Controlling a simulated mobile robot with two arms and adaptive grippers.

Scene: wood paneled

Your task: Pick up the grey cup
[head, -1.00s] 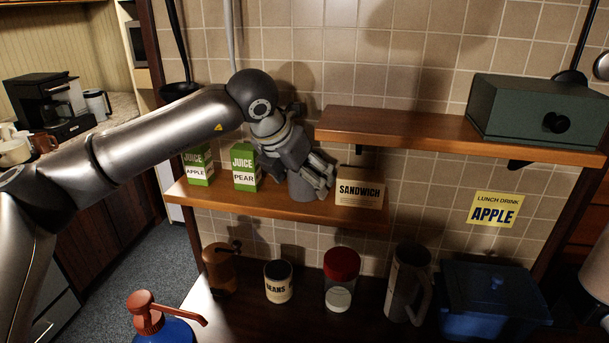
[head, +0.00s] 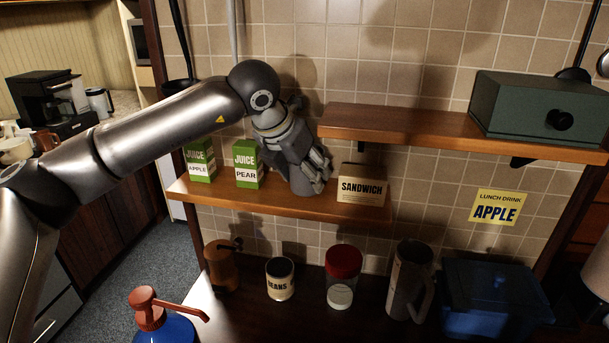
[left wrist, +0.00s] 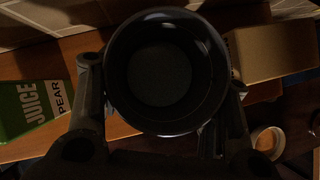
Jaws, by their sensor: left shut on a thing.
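The grey cup (head: 303,187) stands upright on the lower wooden shelf (head: 290,204), between the pear juice carton and the sandwich box. My left gripper (head: 308,176) points down over it and is shut on it, hiding most of it in the head view. In the left wrist view I look down into the cup's dark round opening (left wrist: 167,72), with one finger of my left gripper (left wrist: 165,125) on each side. The cup looks empty. My right gripper is not in view.
The pear juice carton (head: 247,164) is close on the left, with the apple juice carton (head: 199,160) beyond. The sandwich box (head: 362,186) is close on the right. An upper shelf (head: 430,134) holds a green box (head: 540,108). A beans can (head: 280,279) and jar (head: 342,278) stand below.

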